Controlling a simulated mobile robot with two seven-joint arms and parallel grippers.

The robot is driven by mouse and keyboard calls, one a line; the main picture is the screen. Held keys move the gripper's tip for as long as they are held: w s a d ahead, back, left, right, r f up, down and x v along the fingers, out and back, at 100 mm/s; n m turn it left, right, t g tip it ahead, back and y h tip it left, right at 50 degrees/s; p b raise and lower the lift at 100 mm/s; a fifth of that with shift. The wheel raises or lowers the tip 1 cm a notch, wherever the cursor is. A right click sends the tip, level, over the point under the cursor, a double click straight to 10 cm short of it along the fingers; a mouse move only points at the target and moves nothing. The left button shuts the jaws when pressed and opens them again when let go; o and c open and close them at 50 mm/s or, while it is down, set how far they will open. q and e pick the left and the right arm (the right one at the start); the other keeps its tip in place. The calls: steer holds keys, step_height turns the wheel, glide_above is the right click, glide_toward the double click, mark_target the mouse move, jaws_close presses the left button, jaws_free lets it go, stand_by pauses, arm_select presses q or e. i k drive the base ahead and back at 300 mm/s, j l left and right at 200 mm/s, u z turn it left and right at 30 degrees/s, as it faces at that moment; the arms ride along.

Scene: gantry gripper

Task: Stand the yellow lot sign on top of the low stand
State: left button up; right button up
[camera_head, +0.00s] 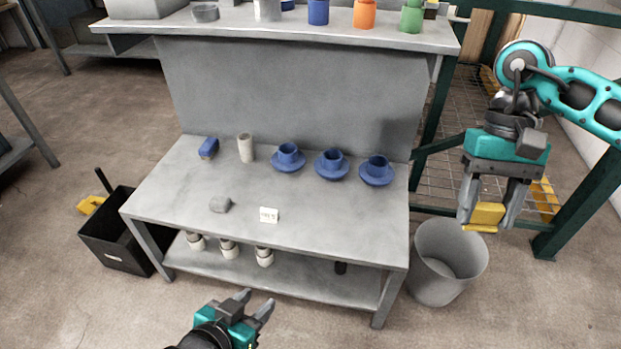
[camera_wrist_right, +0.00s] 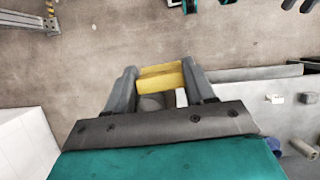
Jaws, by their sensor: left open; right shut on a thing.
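The yellow lot sign (camera_head: 488,213) is held between the fingers of my right gripper (camera_head: 487,222), in the air to the right of the grey bench, above and beyond the grey bin. It also shows between the fingers in the right wrist view (camera_wrist_right: 161,76). My left gripper (camera_head: 256,301) is open and empty, low in front of the bench. A small grey block (camera_head: 220,204) lies on the bench top near the front. I cannot tell whether this block is the low stand; nothing else in view is clearly that stand.
An upper shelf (camera_head: 230,27) carries coloured containers. A grey bin (camera_head: 446,262) and a black bin (camera_head: 115,230) flank the bench.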

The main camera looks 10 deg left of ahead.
mark_target(343, 224)
steer(key=i+j, duration=0.1)
steer(key=j, duration=0.3)
steer(key=i+j, duration=0.1)
steer(key=j, duration=0.3)
steer(key=i+j, duration=0.15)
steer(key=i, duration=0.15)
steer(key=i+j, duration=0.15)
steer(key=i, duration=0.15)
